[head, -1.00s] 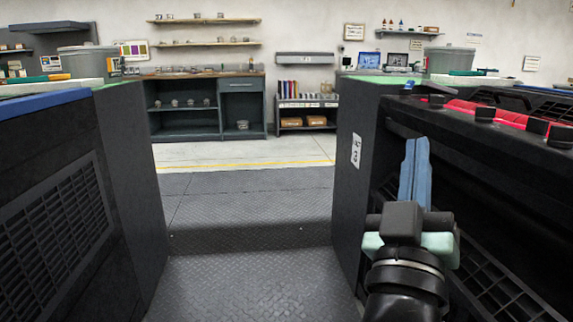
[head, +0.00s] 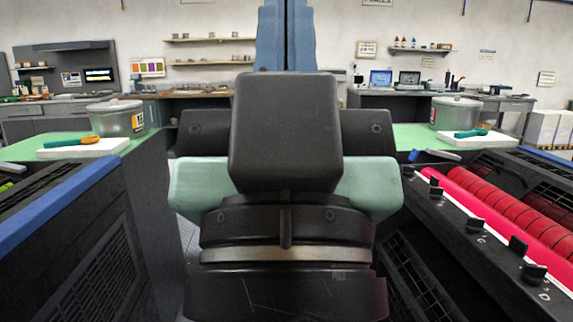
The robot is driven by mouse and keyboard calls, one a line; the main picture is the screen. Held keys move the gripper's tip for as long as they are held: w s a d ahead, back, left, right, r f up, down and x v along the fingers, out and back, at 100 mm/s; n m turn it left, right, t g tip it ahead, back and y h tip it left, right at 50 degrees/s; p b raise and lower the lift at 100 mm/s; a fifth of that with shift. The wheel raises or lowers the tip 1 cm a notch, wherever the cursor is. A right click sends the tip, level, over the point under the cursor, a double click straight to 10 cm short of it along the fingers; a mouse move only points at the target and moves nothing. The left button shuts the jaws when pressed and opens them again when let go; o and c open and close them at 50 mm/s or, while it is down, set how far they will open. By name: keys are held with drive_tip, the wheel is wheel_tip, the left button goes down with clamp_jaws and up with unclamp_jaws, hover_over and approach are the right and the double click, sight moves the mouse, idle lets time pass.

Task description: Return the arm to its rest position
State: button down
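My gripper (head: 285,32) is large and close in the middle of the head view, pointing up. Its two blue fingers lie side by side with only a thin line between them, and nothing shows between them. Their tips run up to the top edge of the picture. The black and pale green gripper body and my wrist hide the middle of the room and most of the aisle floor.
A dark press unit with red rollers (head: 505,205) stands close on the right. Another unit with a blue edge (head: 60,205) stands close on the left. Grey tubs (head: 117,118) and (head: 455,113) stand on the green tops. Workbenches and wall shelves line the back.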

wheel_tip(320, 180, up, 18)
drive_tip(key=p, duration=1.6)
drive_tip(key=shift+r, duration=0.2)
